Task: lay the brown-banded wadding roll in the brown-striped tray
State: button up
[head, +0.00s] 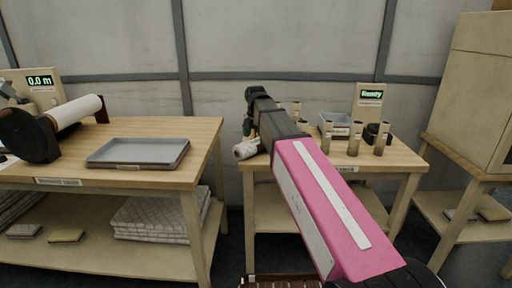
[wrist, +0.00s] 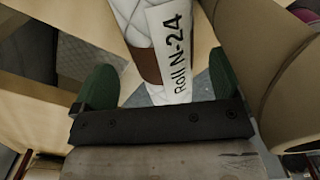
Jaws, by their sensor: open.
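A white quilted wadding roll (wrist: 135,20) with a brown band (wrist: 147,66) and a label reading "Roll N-24" lies between the green fingers of my gripper (wrist: 160,78) in the wrist view. The fingers are open, with a gap on each side of the roll. In the head view, the end of a white roll (head: 246,149) shows beside my gripper (head: 249,125) at the left edge of the right table; the arm hides the rest. A grey tray (head: 180,161) lies on the left table and another (head: 324,116) stands on the right table. I cannot make out brown stripes on either.
Several brown-and-white upright cylinders (head: 354,139) and a dark object (head: 377,133) stand on the right table (head: 395,158). A white roll on a dark disc (head: 28,135) stands on the left table (head: 205,130). A gap separates the tables. A cabinet (head: 480,75) is at right.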

aim_at(255, 145)
jog(key=shift+s+f, duration=0.15)
jog(key=shift+f, duration=2.2)
jog(key=c, duration=1.1)
jog(key=shift+r, duration=0.1)
